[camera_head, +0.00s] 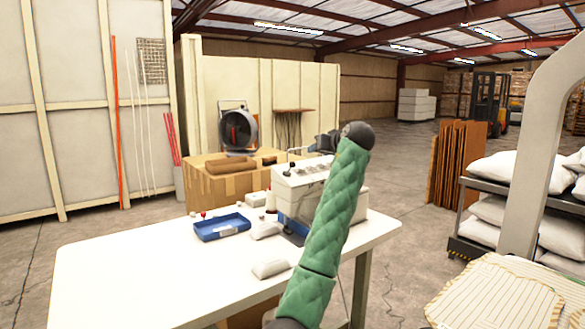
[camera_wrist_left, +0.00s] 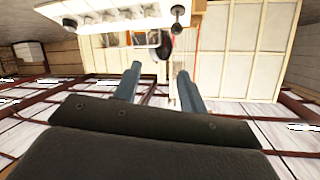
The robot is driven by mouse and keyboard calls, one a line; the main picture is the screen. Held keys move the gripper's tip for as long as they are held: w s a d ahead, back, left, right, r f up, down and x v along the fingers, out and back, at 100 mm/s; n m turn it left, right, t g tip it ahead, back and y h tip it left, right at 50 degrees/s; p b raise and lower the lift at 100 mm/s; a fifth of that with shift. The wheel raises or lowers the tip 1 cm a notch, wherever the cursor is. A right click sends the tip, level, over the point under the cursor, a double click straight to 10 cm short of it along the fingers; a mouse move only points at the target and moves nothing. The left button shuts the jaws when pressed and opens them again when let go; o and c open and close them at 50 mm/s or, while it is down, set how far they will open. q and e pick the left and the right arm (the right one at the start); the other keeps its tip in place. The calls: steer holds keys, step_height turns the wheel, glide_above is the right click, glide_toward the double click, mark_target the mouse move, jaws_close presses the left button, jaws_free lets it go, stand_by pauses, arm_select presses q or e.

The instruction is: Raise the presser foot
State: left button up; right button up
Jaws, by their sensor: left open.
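The white sewing machine (camera_head: 290,187) stands on the white table (camera_head: 130,275), partly hidden behind my green-sleeved arm. A small lever with a dark ball end (camera_head: 291,165) rises at its left end. The presser foot cannot be made out. In the left wrist view the machine body (camera_wrist_left: 112,17) with dark knobs crosses the top, and a black ball knob (camera_wrist_left: 178,11) shows beyond the fingers. My left gripper (camera_wrist_left: 158,72) is open and empty, its two blue-grey fingers apart and clear of the knob. In the head view it is largely hidden by the arm. My right gripper is not in view.
A blue tray (camera_head: 222,227) and small white items, including a pouch (camera_head: 270,268), lie on the table. A cardboard box (camera_head: 222,181) stands behind. A rack with white pillows (camera_head: 490,210) and striped fabric (camera_head: 495,295) are at right. The front left tabletop is clear.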

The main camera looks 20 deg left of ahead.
mark_target(292, 165)
arm_select(q)
steer(key=w+a+f+n+g+y, duration=0.4)
steer(key=w+f+y, duration=0.15)
steer(key=f, duration=0.35)
steer(key=a+n, duration=0.1)
steer(key=a, duration=0.1)
steer(key=w+a+r+n+y+p, duration=0.1)
steer(key=a, duration=0.1)
steer(key=a+n+y+p, duration=0.1)
steer(key=a+n, duration=0.1)
steer(key=shift+w+a+r, duration=0.1)
steer(key=shift+w+r, duration=0.15)
steer(key=shift+w, duration=0.1)
steer(key=shift+x, duration=0.85)
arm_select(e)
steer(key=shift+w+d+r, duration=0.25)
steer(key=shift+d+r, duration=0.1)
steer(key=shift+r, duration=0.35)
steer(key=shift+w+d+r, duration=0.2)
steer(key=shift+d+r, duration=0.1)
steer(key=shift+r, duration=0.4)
arm_select(q)
steer(key=shift+f, duration=0.1)
jaws_close()
